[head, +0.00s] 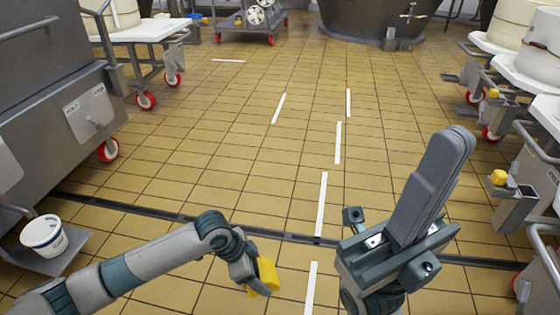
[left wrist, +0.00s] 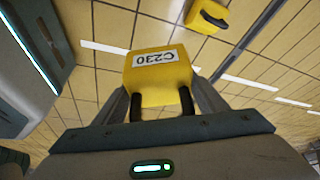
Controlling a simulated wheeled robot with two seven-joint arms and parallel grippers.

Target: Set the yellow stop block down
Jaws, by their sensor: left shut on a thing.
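The yellow stop block (head: 265,277) is between the fingers of my left gripper (head: 257,284), above the tiled floor in the head view. In the left wrist view the block (left wrist: 158,72) shows a white label reading C230, and the gripper (left wrist: 160,105) is shut on it. Its underside and its distance from the floor are hard to judge. A second yellow block (left wrist: 205,14) with a black handle shows at the top of the left wrist view. My right gripper (head: 400,245) is at the lower right of the head view; its finger opening is unclear.
A grey machine with a white bucket (head: 43,235) stands at left. Wheeled carts (head: 150,32) line both sides. The middle floor is clear.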

